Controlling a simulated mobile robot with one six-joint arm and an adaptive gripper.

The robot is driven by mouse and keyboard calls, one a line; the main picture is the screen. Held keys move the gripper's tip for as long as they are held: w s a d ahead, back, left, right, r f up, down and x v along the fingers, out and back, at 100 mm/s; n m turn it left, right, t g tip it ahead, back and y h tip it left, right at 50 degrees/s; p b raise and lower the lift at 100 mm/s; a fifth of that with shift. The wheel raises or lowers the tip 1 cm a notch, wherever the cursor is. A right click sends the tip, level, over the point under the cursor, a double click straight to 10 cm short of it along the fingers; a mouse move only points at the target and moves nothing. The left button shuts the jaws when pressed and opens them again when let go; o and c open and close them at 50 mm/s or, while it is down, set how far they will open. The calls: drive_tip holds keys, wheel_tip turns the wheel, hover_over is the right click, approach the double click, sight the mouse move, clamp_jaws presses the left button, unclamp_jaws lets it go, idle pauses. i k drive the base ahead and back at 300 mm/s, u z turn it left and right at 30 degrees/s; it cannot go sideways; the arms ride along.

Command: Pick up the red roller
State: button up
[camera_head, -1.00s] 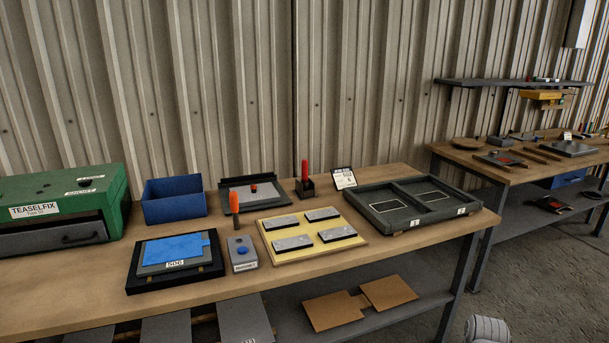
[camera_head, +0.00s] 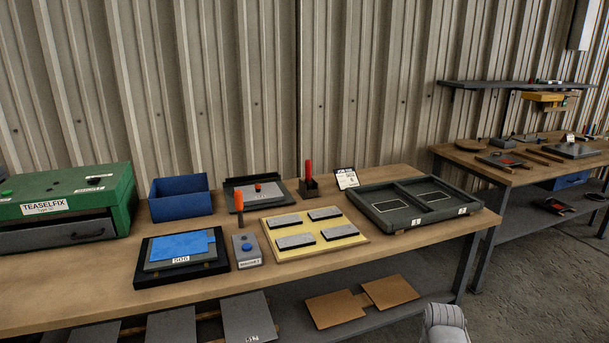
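A red upright cylinder (camera_head: 308,168), the likeliest red roller, stands in a small black holder (camera_head: 309,188) near the back of the workbench. I cannot tell for sure from the shapes which one is the roller. My gripper is not visible; only a pale ribbed part, probably of my own arm, shows at the bottom edge.
The workbench (camera_head: 95,290) also holds a green machine (camera_head: 118,187), a blue bin (camera_head: 180,205), a black-framed plate with a blue sheet (camera_head: 182,246), a yellow board with grey blocks (camera_head: 280,252) and a dark two-compartment tray (camera_head: 467,224). A second bench (camera_head: 490,175) stands right.

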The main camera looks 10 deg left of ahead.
sight(307, 165)
drive_tip(key=u, duration=0.1)
drive_tip(key=i, duration=1)
drive_tip(key=z, duration=0.05)
